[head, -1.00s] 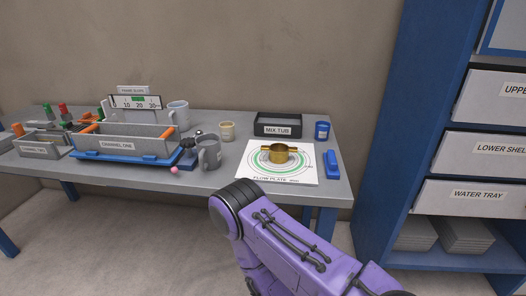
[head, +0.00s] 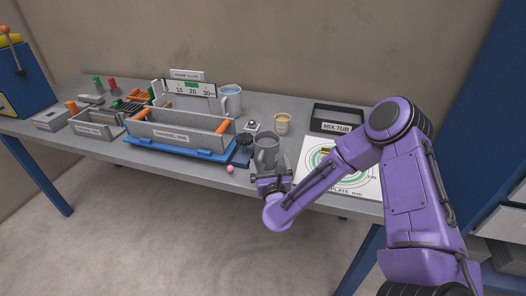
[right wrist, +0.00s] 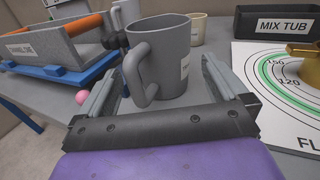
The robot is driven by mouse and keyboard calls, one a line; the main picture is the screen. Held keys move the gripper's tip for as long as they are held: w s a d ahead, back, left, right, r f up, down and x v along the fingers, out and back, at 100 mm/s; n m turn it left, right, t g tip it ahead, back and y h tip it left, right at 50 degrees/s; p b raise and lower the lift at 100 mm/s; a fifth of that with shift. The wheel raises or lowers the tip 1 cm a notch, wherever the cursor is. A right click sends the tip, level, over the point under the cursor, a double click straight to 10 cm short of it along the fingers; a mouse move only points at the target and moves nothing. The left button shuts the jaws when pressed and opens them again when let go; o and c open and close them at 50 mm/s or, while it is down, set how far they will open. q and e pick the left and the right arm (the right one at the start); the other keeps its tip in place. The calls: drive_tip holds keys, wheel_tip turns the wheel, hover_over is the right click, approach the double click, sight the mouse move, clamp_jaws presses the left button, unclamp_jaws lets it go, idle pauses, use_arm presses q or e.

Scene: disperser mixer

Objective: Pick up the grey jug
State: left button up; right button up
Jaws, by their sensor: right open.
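The grey jug (head: 266,148) stands upright near the front edge of the table, right of the channel tray. In the right wrist view the jug (right wrist: 168,55) is large, with its handle towards the lower left and a pale label on its right side. My right gripper (head: 273,181) is at the table's front edge, just in front of the jug. In the wrist view its open fingers (right wrist: 162,88) point at the jug, one on each side, with the handle between them. I cannot tell whether they touch it. My left gripper is not in view.
The channel tray (head: 180,137) on its blue base stands left of the jug, with a pink ball (head: 230,169) near its corner. A lighter jug (head: 230,102) and a cream cup (head: 282,124) stand behind. The mix tub (head: 338,117) and flow plate (head: 371,186) are to the right.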

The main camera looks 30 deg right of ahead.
sight(268, 156)
drive_tip(key=shift+w+d+r+p, duration=0.2)
drive_tip(key=shift+w+d+p, duration=0.05)
drive_tip(key=shift+w+p, duration=0.1)
drive_tip(key=x, duration=0.1)
drive_tip(key=p+x, duration=0.1)
drive_tip(key=x, duration=0.2)
drive_tip(key=shift+w+d+f, duration=0.1)
drive_tip(key=shift+w+f, duration=0.05)
drive_tip(key=shift+f, duration=0.2)
drive_tip(key=shift+w+d+f, duration=0.1)
drive_tip(key=shift+w, duration=0.1)
drive_tip(key=shift+s, duration=0.15)
drive_tip(key=c, duration=1.1)
drive_tip(key=shift+r, duration=0.2)
